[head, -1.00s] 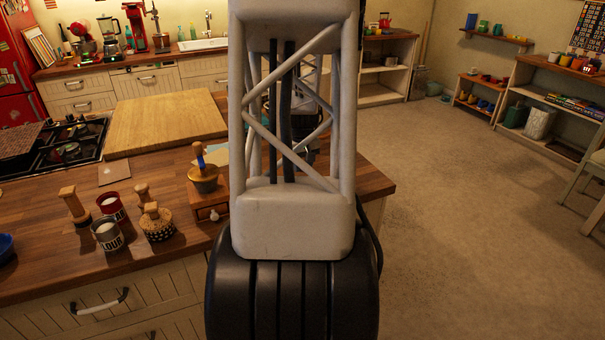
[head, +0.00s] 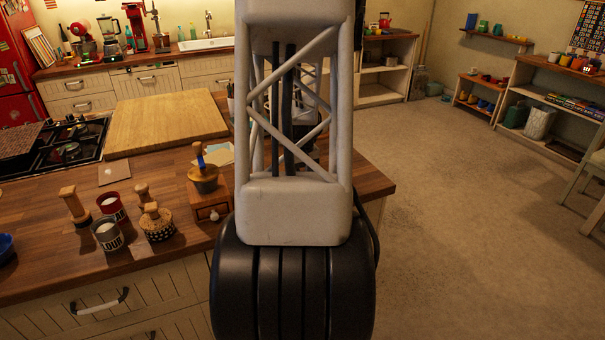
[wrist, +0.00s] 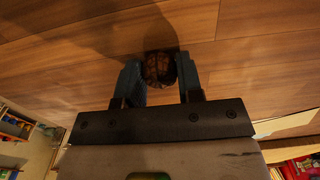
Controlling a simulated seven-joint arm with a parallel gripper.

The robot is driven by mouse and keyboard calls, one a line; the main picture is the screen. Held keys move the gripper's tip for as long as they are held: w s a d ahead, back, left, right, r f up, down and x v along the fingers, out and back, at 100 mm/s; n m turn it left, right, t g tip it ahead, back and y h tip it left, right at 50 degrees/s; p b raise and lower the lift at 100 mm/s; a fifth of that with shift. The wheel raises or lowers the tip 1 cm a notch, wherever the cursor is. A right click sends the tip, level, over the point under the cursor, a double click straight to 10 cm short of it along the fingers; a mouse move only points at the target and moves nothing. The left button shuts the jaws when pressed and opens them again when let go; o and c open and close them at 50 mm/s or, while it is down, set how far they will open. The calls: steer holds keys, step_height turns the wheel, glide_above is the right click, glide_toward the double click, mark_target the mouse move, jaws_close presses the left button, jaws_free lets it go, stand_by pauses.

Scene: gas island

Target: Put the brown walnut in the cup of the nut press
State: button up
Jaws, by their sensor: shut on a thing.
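The brown walnut (wrist: 160,68) shows in the wrist view between the two dark blue-grey fingers of my gripper (wrist: 158,65), which is shut on it. Wood planks lie beyond it with a dark shadow around the walnut. I cannot tell how far the walnut is from that surface. In the head view my own arm hides the gripper and the walnut. I cannot make out the nut press or its cup for certain in either view.
On the wooden counter (head: 150,262) stand a grinder with a drawer (head: 207,185), two tins (head: 107,233), a woven-looking pot (head: 157,222) and wooden-handled tools (head: 75,205). A cutting board (head: 165,122) and a hob (head: 62,145) lie behind. The floor at right is open.

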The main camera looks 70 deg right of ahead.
steer(key=shift+f, duration=0.1)
steer(key=o, duration=0.9)
step_height(320, 180, up, 12)
stand_by(0.4)
steer(key=shift+o, duration=0.4)
